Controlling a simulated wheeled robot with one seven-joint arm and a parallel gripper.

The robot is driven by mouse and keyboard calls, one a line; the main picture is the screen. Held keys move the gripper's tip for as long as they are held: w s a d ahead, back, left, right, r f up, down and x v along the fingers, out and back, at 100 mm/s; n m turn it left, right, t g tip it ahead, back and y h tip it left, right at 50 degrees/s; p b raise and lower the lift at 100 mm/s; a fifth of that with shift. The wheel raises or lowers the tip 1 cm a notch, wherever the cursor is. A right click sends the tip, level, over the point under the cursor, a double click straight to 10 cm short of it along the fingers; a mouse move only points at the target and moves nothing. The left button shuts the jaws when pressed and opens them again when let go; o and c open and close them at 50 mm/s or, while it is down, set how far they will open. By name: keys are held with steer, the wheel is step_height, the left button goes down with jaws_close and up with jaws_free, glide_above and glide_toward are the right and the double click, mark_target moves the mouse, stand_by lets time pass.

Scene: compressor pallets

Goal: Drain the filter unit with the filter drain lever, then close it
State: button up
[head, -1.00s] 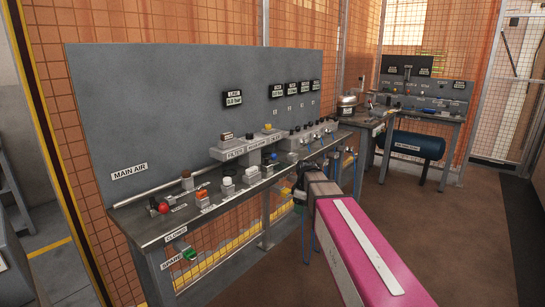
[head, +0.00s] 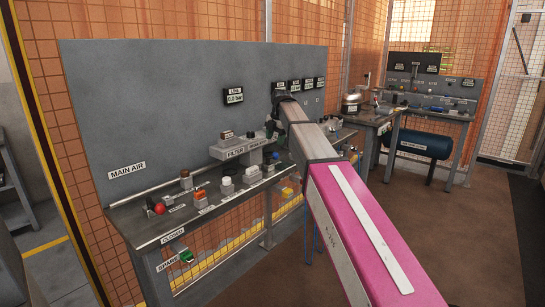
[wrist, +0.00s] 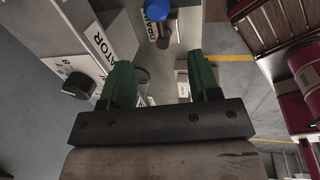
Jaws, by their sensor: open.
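The filter unit (head: 235,153), a grey block labelled FILTER, stands on the bench beside a block whose label is partly covered. My gripper (head: 271,127) is above the bench, right of the filter unit. In the wrist view, my gripper's green fingers (wrist: 160,66) are apart with nothing held between them. A blue-ended lever or knob (wrist: 157,10) shows beyond the fingertips at the top, next to a DRAIN label. It is apart from the fingers. I cannot tell which unit it belongs to or its exact position.
A block labelled ...ATOR (wrist: 98,42) and a black knob (wrist: 78,86) are close to the left finger. A red knob (head: 160,208) and several valves line the bench (head: 150,237). The grey back panel (head: 180,100) rises behind. Open floor lies at right.

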mark_target(272, 157)
steer(key=f, duration=0.3)
steer(key=a+f, duration=0.1)
steer(key=f, duration=0.2)
steer(key=w+f, duration=0.1)
steer(key=f, duration=0.2)
steer(key=shift+a, duration=0.2)
steer(key=c, duration=0.9)
